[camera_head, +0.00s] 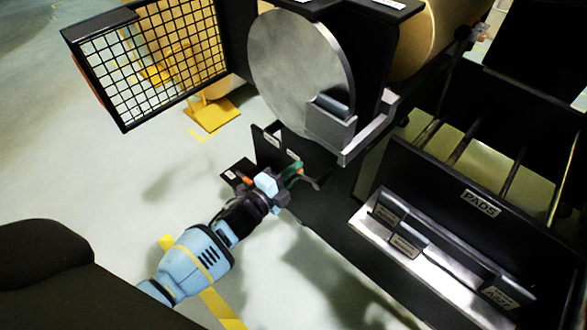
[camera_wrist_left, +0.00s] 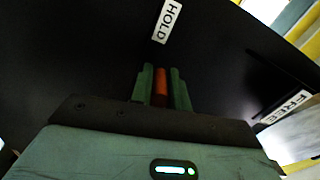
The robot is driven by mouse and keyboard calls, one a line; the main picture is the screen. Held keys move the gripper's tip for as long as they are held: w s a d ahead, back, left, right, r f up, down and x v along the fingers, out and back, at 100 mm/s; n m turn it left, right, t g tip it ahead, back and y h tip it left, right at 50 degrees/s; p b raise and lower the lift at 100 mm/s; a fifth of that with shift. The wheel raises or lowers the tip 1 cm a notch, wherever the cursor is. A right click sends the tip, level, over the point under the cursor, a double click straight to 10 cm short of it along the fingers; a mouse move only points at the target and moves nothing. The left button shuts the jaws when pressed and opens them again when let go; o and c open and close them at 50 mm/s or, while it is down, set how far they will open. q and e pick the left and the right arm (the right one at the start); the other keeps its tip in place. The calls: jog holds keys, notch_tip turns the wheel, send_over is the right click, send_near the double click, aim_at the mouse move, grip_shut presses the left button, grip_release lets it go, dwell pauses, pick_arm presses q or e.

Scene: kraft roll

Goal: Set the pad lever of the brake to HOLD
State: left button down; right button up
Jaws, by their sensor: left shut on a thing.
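The orange pad lever (camera_wrist_left: 160,88) stands between the two green fingers of my left gripper (camera_wrist_left: 161,86) in the left wrist view. The gripper is shut on it. The white HOLD label (camera_wrist_left: 168,20) is on the black plate just beyond the fingertips, and the FREE label (camera_wrist_left: 285,107) is off to the right. In that picture the lever is closer to HOLD than to FREE. In the head view my left gripper (camera_head: 294,175) is at the black brake panel (camera_head: 325,205) below the roll; the lever's grip is not clear there. My right gripper is not in view.
A grey disc (camera_head: 300,75) and its bracket are above the gripper. A mesh guard (camera_head: 150,55) and yellow floor stand (camera_head: 212,113) are at the upper left. The PADS rack (camera_head: 440,200) and a tray of labelled pads (camera_head: 405,240) are at right. Left floor is open.

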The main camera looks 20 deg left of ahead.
pick_arm(q)
jog(key=shift+s+d+f, duration=0.1)
jog(key=shift+f, duration=0.15)
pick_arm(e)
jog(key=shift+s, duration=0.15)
pick_arm(q)
jog(key=c, duration=1.3)
grip_release()
jog(key=shift+c, duration=0.2)
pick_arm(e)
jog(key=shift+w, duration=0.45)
